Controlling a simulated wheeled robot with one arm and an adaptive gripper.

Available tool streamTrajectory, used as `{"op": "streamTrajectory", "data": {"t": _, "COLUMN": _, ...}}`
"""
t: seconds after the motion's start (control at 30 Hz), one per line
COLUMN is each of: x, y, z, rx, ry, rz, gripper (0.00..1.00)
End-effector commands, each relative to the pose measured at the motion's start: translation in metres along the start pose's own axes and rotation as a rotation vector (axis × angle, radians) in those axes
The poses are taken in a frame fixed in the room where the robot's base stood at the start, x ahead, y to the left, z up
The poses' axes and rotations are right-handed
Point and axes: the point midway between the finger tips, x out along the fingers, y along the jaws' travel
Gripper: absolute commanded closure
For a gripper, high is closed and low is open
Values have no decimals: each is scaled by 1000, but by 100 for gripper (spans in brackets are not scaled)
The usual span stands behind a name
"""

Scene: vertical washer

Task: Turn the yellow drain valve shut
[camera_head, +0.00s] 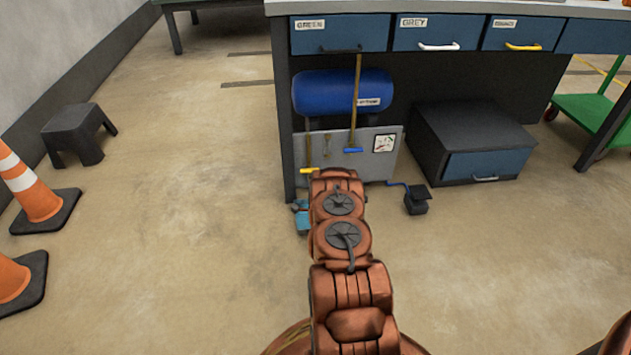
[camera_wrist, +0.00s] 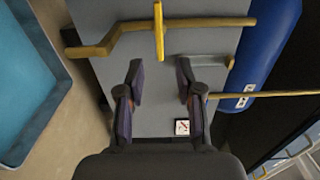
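The yellow drain valve handle (camera_wrist: 158,32) shows at the top of the wrist view as a bright yellow bar lying across a brass pipe (camera_wrist: 215,22). In the head view the yellow handle (camera_head: 309,170) lies crosswise at the lower end of the upright pipe, on the grey panel's left side. My gripper (camera_wrist: 160,72) is open and empty in the wrist view. Its two dark fingers stand apart over the grey panel, just below the handle in the picture, without visible contact. In the head view my arm hides the fingers.
A second pipe with a blue handle (camera_head: 353,150) stands right of the yellow one. A blue tank (camera_head: 340,92) hangs above the grey panel (camera_head: 365,165). A teal bin (camera_wrist: 22,75) sits on the floor beside it.

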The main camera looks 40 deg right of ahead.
Motion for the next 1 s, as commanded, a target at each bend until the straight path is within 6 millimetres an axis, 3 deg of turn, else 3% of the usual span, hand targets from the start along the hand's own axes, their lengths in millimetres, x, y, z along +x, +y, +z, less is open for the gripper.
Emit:
{"op": "streamTrajectory", "data": {"t": 0.33, "x": -28, "y": 2, "z": 0, "rx": 0, "ry": 0, "rz": 4, "gripper": 65}}
{"op": "streamTrajectory", "data": {"t": 1.0, "x": -30, "y": 1, "z": 0, "rx": 0, "ry": 0, "rz": 3, "gripper": 65}}
